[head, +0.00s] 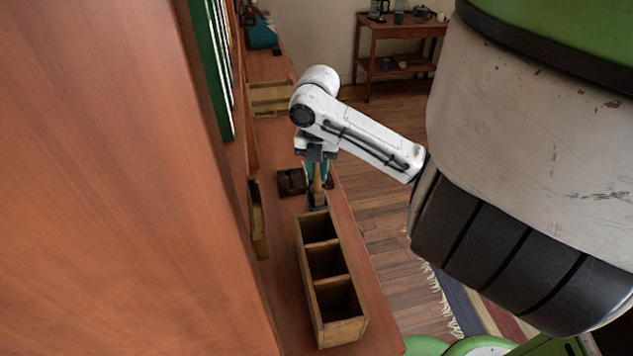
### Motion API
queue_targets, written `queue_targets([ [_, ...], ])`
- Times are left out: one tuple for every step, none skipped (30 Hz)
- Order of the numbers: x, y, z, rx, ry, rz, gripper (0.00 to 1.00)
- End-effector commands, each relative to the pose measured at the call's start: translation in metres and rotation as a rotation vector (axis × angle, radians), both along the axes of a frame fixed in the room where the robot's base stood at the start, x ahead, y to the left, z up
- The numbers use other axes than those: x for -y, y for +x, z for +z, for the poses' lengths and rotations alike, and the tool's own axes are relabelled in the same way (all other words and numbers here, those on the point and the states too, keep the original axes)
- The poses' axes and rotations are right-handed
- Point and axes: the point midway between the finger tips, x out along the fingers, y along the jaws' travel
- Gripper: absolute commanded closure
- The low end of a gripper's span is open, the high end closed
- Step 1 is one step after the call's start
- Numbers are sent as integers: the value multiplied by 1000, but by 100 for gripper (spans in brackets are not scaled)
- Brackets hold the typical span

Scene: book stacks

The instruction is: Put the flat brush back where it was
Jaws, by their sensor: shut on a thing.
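My gripper (316,158) points down over the wooden shelf top, just beyond the far end of a three-compartment wooden box. It is shut on a tan, upright piece that looks like the flat brush (317,188). The brush's lower end is at a small dark teal thing (318,207); I cannot tell whether it is inside it, touching it or above it. Part of the brush and the jaws is hidden by the arm and by small size.
The three-compartment box (357,328) stands in front, its compartments apparently empty. A dark brown object (292,182) sits close left of the gripper. A narrow wooden piece (257,218) stands at left. Tall wooden panel (120,180) fills the left. A side table (400,32) stands far back.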

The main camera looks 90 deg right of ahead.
Motion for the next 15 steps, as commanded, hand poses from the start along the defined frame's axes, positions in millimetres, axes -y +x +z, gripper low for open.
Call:
queue_targets([
  [-1,0,-6,-1,3,-1,100],
  [-1,0,-10,-1,4,0,100],
  [-1,0,-14,-1,3,-2,100],
  [0,0,-19,-1,2,-2,100],
  [-1,0,-23,-2,3,-2,100],
  [0,0,-28,-2,3,-1,100],
  [-1,0,-31,-1,2,0,100],
  [-1,0,-33,0,1,0,100],
  [0,0,-34,0,0,1,100],
  [0,0,-34,0,0,1,100],
  [0,0,-34,0,0,1,100],
  [0,0,-33,0,0,1,100],
  [0,0,-33,0,0,1,100],
  [0,0,-33,0,0,1,100],
  [0,0,-34,0,0,1,100],
])
